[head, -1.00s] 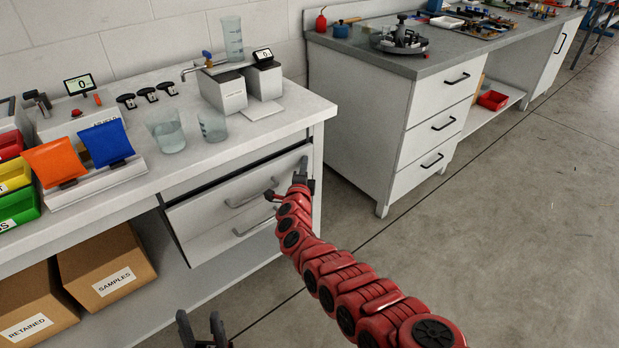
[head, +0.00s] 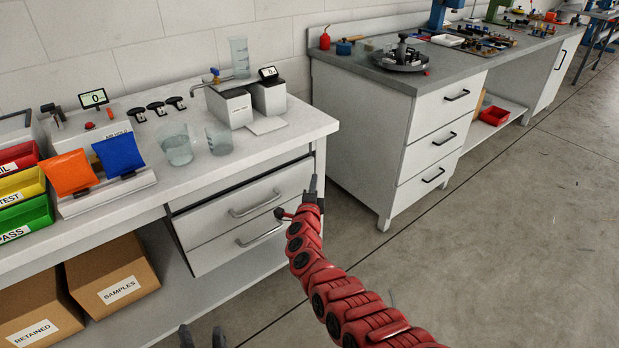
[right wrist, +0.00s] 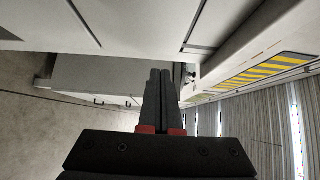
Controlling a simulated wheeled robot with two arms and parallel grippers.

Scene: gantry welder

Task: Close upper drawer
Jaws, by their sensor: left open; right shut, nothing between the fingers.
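The upper drawer (head: 225,213) is in the white bench at the left in the head view, a grey-white front with a bar handle (head: 254,204). Its front looks nearly flush with the lower drawer (head: 215,250). A dark gap shows above it, and I cannot tell whether it is fully shut. My right gripper (head: 313,184) is shut and empty at the drawer's right end; contact is unclear. Its closed fingers also show in the right wrist view (right wrist: 160,75), close to pale panels. My left gripper (head: 203,335) is open, low at the bottom edge, apart from the drawers.
Glass beakers (head: 177,146), a scale and colored bins (head: 22,212) stand on the bench top. Cardboard boxes (head: 113,275) sit on the shelf below. A second cabinet (head: 430,130) with drawers stands at the right. The floor (head: 510,220) at the right is clear.

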